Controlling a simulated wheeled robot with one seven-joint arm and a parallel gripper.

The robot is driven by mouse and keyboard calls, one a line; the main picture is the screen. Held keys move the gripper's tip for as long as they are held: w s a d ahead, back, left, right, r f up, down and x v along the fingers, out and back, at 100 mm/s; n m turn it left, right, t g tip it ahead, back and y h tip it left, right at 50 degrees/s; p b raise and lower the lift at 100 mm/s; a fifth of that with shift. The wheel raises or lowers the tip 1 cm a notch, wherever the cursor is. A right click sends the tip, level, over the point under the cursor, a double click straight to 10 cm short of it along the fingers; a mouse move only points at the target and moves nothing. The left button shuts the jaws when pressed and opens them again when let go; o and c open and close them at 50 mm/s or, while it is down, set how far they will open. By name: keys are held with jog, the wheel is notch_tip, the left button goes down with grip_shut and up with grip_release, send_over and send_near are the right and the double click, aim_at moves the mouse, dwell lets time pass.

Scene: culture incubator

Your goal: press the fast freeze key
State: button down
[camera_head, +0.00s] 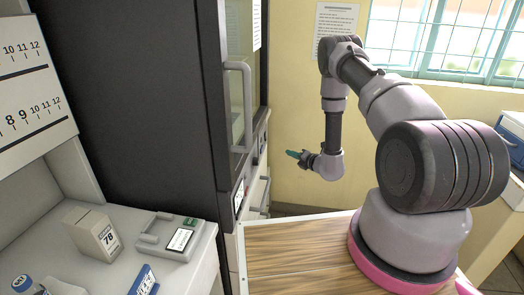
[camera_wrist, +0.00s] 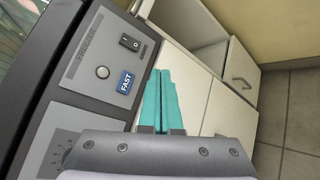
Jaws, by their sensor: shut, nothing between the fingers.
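The fast freeze key is a blue button marked FAST (camera_wrist: 126,82) on the grey freezer panel (camera_wrist: 92,42) in the wrist view. A round pale knob or light (camera_wrist: 102,72) and a black rocker switch (camera_wrist: 130,42) sit near it on the same panel. My gripper (camera_wrist: 160,72) has teal fingers, shut and empty, to the right of the FAST key in the picture; I cannot tell if it touches the panel. In the head view my gripper (camera_head: 291,154) points left toward the tall dark cabinet (camera_head: 130,90). The key cannot be made out there.
The cabinet's long vertical handle (camera_head: 246,108) stands out from its glass door. White drawers (camera_wrist: 230,110) with handles lie beside the panel. A box marked 78 (camera_head: 95,234) and a small grey device (camera_head: 170,236) rest on the left counter. The floor (camera_wrist: 290,110) is clear.

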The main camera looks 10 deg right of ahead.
jog(key=w+a, duration=0.2)
jog(key=a, duration=0.6)
jog(key=shift+w+a, duration=0.15)
jog(key=shift+w, duration=0.2)
dwell(1.8)
jog(key=shift+w+a, duration=0.15)
jog(key=shift+a, duration=0.25)
jog(key=shift+w+a, duration=0.1)
jog(key=shift+a, duration=0.25)
dwell(0.6)
jog(key=shift+d, duration=0.15)
jog(key=shift+s+d, duration=0.25)
jog(key=shift+d, duration=0.3)
jog(key=shift+s+d, duration=0.25)
jog(key=shift+d, duration=0.55)
jog(key=shift+s+d, duration=0.25)
jog(key=shift+d, duration=0.55)
jog(key=shift+s+d, duration=0.25)
jog(key=shift+d, duration=0.55)
